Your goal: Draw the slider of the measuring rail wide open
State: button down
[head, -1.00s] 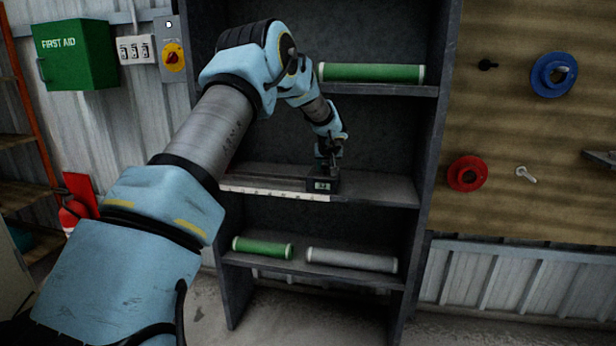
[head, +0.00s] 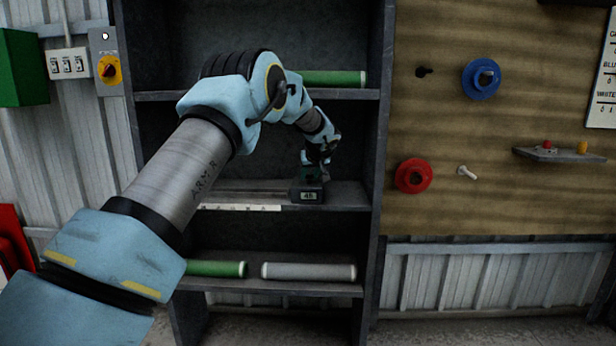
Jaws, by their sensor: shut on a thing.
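The measuring rail (head: 240,207) lies along the front of the middle shelf, with a pale marked scale on its front face. Its left part is hidden behind my arm. The slider (head: 293,197) is a dark block with a small lit display, whose digits are too small to read surely. It stands at the right, just past the right end of the pale scale. My gripper (head: 313,176) reaches down from above and is shut on the slider's upper part. The fingertips are small and dark here, so the exact contact is hard to see.
The middle shelf (head: 350,196) has bare room right of the slider, up to the rack's right upright (head: 378,150). A green roll (head: 335,78) lies on the shelf above. A green roll (head: 215,268) and a grey roll (head: 308,271) lie below. A pegboard (head: 450,130) hangs at right.

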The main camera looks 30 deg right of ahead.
jog(key=c, duration=0.8)
grip_release()
jog(key=shift+s+d+r, duration=0.1)
jog(key=shift+s+d, duration=0.1)
jog(key=shift+d, duration=0.2)
jog(key=shift+o, duration=1.3)
jog(key=shift+a, duration=0.1)
jog(key=b+v, duration=0.2)
jog(key=v, duration=0.8)
jog(key=shift+s+a+r, duration=0.15)
jog(key=shift+s+r, duration=0.05)
jog(key=shift+s, duration=0.05)
